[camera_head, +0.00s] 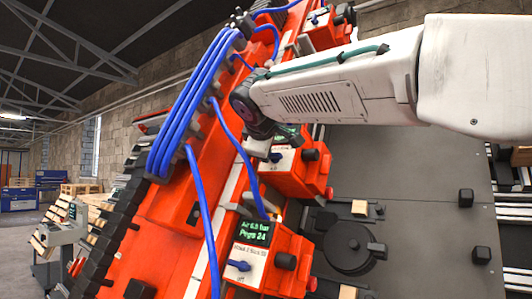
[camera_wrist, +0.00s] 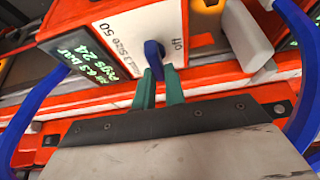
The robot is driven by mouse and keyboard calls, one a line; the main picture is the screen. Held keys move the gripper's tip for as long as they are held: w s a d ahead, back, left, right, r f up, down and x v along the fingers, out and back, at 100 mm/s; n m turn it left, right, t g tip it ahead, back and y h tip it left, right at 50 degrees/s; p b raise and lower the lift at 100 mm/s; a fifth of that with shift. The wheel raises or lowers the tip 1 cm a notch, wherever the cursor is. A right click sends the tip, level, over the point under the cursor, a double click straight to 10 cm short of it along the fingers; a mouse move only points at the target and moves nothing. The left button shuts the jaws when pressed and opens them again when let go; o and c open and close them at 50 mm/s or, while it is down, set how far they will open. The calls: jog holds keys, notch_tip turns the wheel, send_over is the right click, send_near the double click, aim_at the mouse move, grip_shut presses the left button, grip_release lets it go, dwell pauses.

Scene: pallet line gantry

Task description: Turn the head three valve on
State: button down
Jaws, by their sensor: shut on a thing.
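The head three valve lever (camera_wrist: 153,56) is a blue handle on a white panel (camera_wrist: 122,42). The panel text reads partly "3 Size 50", and the word "off" stands right of the lever. My gripper (camera_wrist: 156,73) has its two green fingers on either side of the lever and is shut on it. In the head view my gripper (camera_head: 258,143) is at the middle orange head (camera_head: 310,172), below my white arm. My wrist hides much of that head and its screen. In the wrist view the green screen (camera_wrist: 88,62) shows "Pegs 24".
A nearer orange head (camera_head: 262,274) has its own blue lever (camera_head: 238,265) and a lit screen (camera_head: 255,231). Blue hoses (camera_head: 193,105) run along the orange gantry, and one (camera_wrist: 302,105) passes right of my gripper. A grey plate (camera_head: 400,190) lies to the right.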

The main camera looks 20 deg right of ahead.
dwell(0.5)
jog(key=c, duration=1.5)
grip_release()
jog(key=shift+o, duration=0.2)
jog(key=v, duration=0.7)
jog(key=shift+s+r, duration=0.2)
jog(key=shift+s, duration=0.1)
jog(key=shift+a, duration=0.15)
